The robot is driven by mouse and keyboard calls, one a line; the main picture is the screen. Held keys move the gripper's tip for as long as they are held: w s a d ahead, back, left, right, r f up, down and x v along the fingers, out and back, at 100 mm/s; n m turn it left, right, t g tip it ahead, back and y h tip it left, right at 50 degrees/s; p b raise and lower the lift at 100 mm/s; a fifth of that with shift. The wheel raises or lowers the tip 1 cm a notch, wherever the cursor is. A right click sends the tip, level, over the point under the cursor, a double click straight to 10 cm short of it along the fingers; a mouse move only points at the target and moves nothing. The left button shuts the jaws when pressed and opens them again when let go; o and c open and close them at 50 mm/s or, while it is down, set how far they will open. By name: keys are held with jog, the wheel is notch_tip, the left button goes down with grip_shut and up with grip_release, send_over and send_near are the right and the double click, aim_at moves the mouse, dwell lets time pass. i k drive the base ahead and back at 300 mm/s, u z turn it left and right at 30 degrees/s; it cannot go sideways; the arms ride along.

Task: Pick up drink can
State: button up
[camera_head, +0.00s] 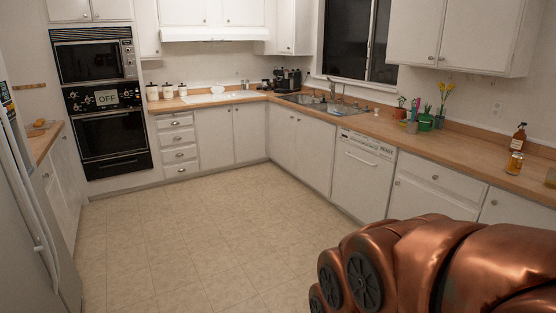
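I cannot make out a drink can for certain in the head view. Several small items stand on the right-hand counter (460,152), too small to tell apart fully. A brown object (551,177) is cut off by the right edge, and I cannot tell what it is. My copper-coloured arm fills the lower right corner and hides part of the floor and lower cabinets. My gripper is not in view, so its state does not show.
Wall ovens (102,140) stand at the left, with a fridge (28,200) at the left edge. The counter holds a sink (325,104), coffee maker (288,80), potted plants (426,121), a brown bottle (518,138) and an amber jar (514,162). The tiled floor (200,230) is clear.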

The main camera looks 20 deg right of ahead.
aim_at(516, 161)
jog(key=z, duration=2.5)
jog(key=i, duration=3.2)
jog(key=u, duration=2.35)
